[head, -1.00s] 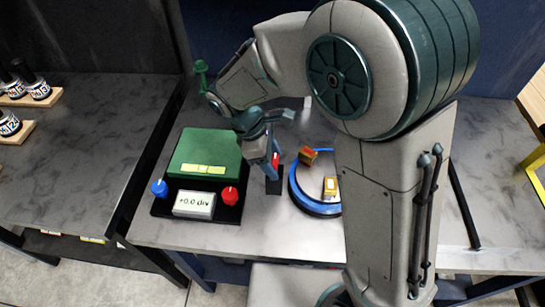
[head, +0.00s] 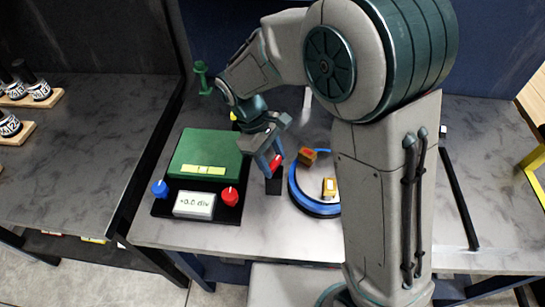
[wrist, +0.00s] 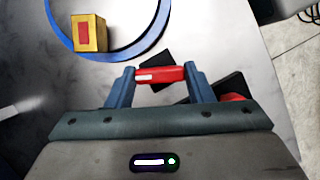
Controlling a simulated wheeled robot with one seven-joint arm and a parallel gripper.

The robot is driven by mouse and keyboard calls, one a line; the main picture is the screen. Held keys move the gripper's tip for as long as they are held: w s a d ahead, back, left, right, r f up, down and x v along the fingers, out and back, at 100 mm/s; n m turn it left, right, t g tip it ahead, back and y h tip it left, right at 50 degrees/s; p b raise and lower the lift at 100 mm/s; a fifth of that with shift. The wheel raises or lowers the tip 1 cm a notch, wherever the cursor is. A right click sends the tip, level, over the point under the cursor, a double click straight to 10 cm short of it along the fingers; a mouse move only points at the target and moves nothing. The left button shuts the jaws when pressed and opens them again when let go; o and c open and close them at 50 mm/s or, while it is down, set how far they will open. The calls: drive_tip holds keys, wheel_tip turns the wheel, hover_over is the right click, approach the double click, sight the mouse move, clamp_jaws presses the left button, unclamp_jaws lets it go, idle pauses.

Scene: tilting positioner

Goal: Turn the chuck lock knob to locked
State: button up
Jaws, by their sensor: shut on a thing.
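A red bar-shaped knob (head: 276,162) with a white mark stands on a small black base (head: 273,185), between the green box and the blue ring. In the wrist view the red knob (wrist: 160,74) lies across between the two blue fingertips, its white mark toward the left finger. My gripper (wrist: 161,78) is shut on it, one finger at each end. In the head view my gripper (head: 268,166) comes down from above and partly hides the knob. The lock markings cannot be read.
Left of the knob is a green box (head: 205,153) with a blue knob (head: 159,188), another red knob (head: 230,196) and a display (head: 193,204) reading +0.0 div. Close on the right is a blue ring (head: 318,208) with yellow blocks (head: 329,187). Bare table lies in front.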

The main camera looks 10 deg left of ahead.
drive_tip(key=m+g+y, duration=0.1)
drive_tip(key=m, duration=0.5)
drive_tip(key=shift+w+d+m+g+y, duration=0.1)
drive_tip(key=shift+w+m+g+y, duration=0.05)
drive_tip(key=shift+m+g+y, duration=0.2)
drive_tip(key=m+y, duration=0.1)
drive_tip(key=m, duration=0.2)
drive_tip(key=m+y, duration=0.1)
drive_tip(key=m, duration=0.2)
drive_tip(key=shift+d+g+y, duration=0.15)
drive_tip(key=shift+g+y, duration=0.1)
drive_tip(key=shift+g, duration=0.1)
drive_tip(key=shift+m, duration=0.25)
drive_tip(key=o, duration=1)
drive_tip(key=shift+w+r, duration=0.1)
drive_tip(key=shift+r, duration=0.05)
drive_tip(key=b+v, duration=0.1)
drive_tip(key=v, duration=1.2)
drive_tip(key=shift+w+r, duration=0.15)
drive_tip(key=shift+r, duration=0.05)
drive_tip(key=s+d+f+t, duration=0.2)
drive_tip(key=s+d+t, duration=0.5)
drive_tip(key=s+d, duration=0.8)
drive_tip(key=d, duration=0.4)
drive_tip(key=shift+f+t, duration=0.35)
drive_tip(key=shift+t, duration=0.05)
